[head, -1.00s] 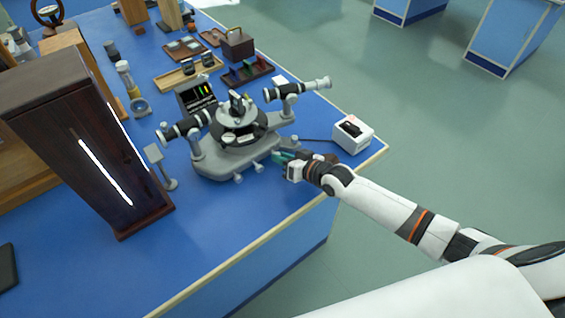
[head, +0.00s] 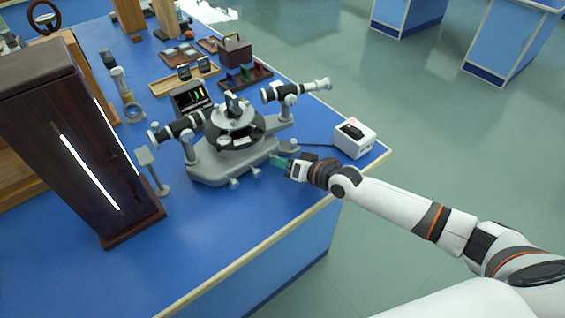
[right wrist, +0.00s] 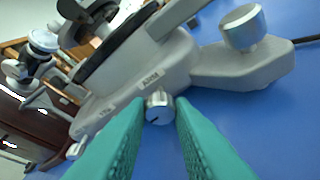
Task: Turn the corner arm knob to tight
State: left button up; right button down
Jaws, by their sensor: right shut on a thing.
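The spectrometer (head: 215,165) stands on the blue bench, with a grey base and knobs along its front edge. In the right wrist view, a small silver knob (right wrist: 159,107) with a dark pointer line on its face sits at the base's edge, beside small lettering that is hard to read. My right gripper (right wrist: 157,118) has its teal fingers on either side of this knob, shut on it. In the head view the right gripper (head: 278,160) is at the base's right front corner, where the fingers hide the knob. My left gripper is out of view.
A larger silver knob (right wrist: 243,27) stands on the base, and another small knob (right wrist: 75,150) is along the edge. A white box (head: 354,138) with a cable stands right of the gripper. A tall dark cabinet (head: 75,150) stands left. The front bench strip is clear.

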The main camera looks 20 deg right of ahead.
jog(key=c, duration=1.3)
grip_release()
jog(key=shift+o, duration=0.2)
jog(key=v, duration=1.1)
jog(key=shift+s+d+r, duration=0.25)
jog(key=shift+s+d, duration=0.05)
jog(key=shift+a, duration=0.1)
